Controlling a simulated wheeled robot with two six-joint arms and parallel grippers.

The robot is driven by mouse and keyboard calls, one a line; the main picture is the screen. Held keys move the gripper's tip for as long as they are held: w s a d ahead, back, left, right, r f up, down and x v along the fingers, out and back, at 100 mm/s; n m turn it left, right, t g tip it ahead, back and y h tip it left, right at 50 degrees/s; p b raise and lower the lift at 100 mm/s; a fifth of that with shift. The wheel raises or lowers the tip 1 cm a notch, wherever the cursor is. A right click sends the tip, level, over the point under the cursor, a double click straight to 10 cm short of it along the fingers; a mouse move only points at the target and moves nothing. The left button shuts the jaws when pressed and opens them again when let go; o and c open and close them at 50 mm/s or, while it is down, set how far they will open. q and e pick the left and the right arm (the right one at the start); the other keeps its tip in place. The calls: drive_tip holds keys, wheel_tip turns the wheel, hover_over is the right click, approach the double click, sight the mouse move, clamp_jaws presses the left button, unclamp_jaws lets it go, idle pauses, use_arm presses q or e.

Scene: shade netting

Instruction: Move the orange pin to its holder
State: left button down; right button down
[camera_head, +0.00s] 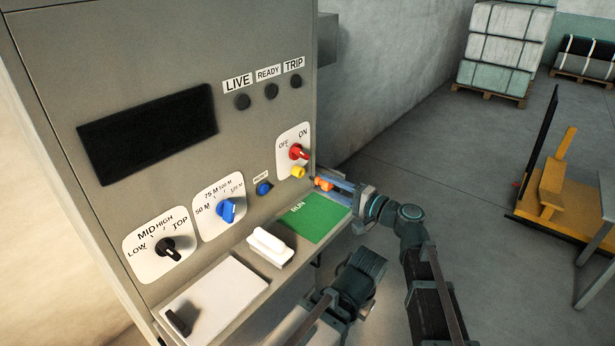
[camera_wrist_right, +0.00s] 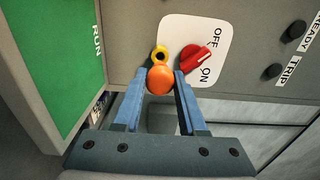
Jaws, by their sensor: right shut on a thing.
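The orange pin (camera_head: 324,184) is between the blue fingers of my right gripper (camera_head: 328,185), beside the cabinet's front. In the right wrist view the pin's round orange head (camera_wrist_right: 160,80) sits between the fingertips, and the right gripper (camera_wrist_right: 160,77) is shut on it. The rest of the pin is hidden. The yellow ring-shaped holder (camera_head: 298,171) is on the panel below the red switch. In the wrist view the holder (camera_wrist_right: 160,52) shows just beyond the pin's head, with a dark hole. Whether they touch cannot be told.
A red OFF/ON switch (camera_head: 298,152) is close above the holder. A green RUN plate (camera_head: 312,217), a white handle (camera_head: 270,246) and a white cover (camera_head: 213,300) are on the sloping ledge below. The floor to the right is open up to a yellow cart (camera_head: 556,192).

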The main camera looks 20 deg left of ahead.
sight(330, 186)
drive_tip(key=shift+s+d, duration=0.1)
drive_tip(key=shift+d, duration=0.05)
drive_tip(key=shift+v, duration=1.85)
